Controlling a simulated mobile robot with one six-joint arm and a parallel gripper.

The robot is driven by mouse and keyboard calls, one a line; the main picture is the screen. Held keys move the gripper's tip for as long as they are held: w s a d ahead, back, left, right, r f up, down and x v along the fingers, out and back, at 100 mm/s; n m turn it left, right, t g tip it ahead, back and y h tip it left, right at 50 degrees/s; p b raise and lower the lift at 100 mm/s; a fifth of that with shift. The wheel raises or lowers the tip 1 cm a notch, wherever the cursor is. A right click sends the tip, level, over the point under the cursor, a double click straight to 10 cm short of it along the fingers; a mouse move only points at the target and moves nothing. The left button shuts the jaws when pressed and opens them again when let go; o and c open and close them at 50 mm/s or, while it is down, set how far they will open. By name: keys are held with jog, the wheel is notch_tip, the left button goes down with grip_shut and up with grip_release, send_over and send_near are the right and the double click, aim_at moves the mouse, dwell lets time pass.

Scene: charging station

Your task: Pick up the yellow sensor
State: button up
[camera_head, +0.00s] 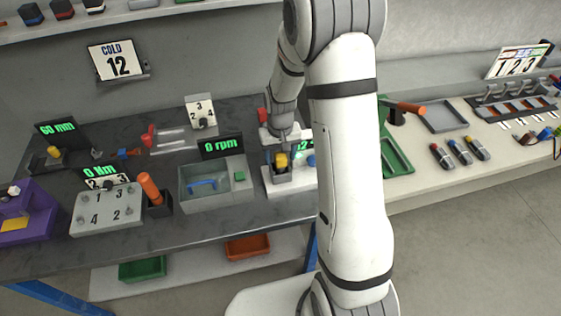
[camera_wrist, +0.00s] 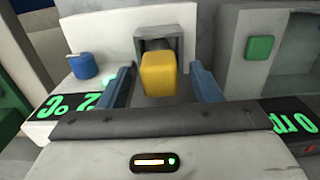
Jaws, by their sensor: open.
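The yellow sensor (camera_wrist: 158,75) is a small block with rounded edges, in front of a grey square opening in a white fixture in the wrist view. In the head view the yellow sensor (camera_head: 281,160) sits at the white fixture (camera_head: 268,185) on the dark bench. My gripper (camera_wrist: 163,84) is open, with one blue-grey finger on each side of the sensor. Gaps show between the fingers and the sensor. In the head view my gripper (camera_head: 282,165) is over the fixture, partly hidden by my arm.
A blue knob (camera_wrist: 82,66) stands left of the sensor in the wrist view. A grey bin (camera_head: 205,198) with a green button and a "0 rpm" display (camera_head: 221,145) stands close left of the fixture. A numbered block (camera_head: 105,212) and orange-handled tool (camera_head: 149,188) are farther left.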

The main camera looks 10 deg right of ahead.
jog(key=shift+c, duration=0.4)
jog(key=c, duration=1.1)
jog(key=shift+o, duration=0.2)
